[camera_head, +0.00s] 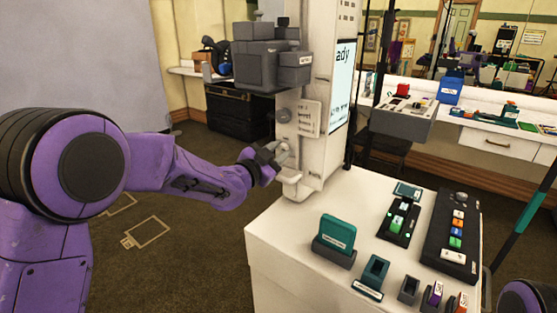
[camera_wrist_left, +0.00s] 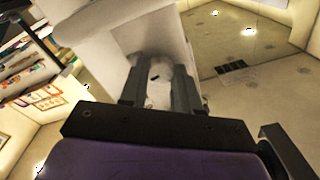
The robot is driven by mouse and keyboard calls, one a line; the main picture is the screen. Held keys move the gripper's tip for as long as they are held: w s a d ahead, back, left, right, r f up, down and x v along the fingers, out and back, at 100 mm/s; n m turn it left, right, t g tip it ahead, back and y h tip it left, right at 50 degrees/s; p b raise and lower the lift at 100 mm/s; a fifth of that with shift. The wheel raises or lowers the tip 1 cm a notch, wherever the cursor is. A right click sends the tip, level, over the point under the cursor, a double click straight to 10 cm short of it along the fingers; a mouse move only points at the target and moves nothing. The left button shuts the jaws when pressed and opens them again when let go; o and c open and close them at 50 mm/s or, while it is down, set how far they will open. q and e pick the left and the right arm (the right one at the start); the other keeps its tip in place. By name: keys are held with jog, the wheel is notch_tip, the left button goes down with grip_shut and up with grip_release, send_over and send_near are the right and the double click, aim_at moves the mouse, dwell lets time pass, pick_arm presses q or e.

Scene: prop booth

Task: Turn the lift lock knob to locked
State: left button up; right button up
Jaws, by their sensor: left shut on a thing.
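The white machine column (camera_head: 315,100) stands at the back edge of the white table. My left gripper (camera_head: 277,155) reaches to the column's lower left side and is shut on a pale knob. In the left wrist view the knob (camera_wrist_left: 158,84) sits between the two dark fingers (camera_wrist_left: 158,92), with a small dark mark on its face. The fingers hide its sides, and I cannot read its lock position. In the head view the gripper mostly covers the knob. My right gripper is out of view.
A pale ledge (camera_head: 291,177) juts out just below the gripper, and a dark round knob (camera_head: 283,115) is above it. The white table (camera_head: 290,245) carries a teal block in a holder (camera_head: 337,236), a button panel (camera_head: 456,232) and small holders. Open floor lies left.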

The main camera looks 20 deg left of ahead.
pick_arm(q)
jog(key=shift+f+m+b, duration=0.1)
jog(key=shift+m+b, duration=0.85)
jog(key=shift+m, duration=0.55)
jog(key=o, duration=1.1)
jog(key=shift+c, duration=0.2)
jog(key=b+v, duration=0.1)
jog(key=v, duration=0.9)
jog(key=shift+s+a, duration=0.15)
jog(key=shift+s, duration=0.1)
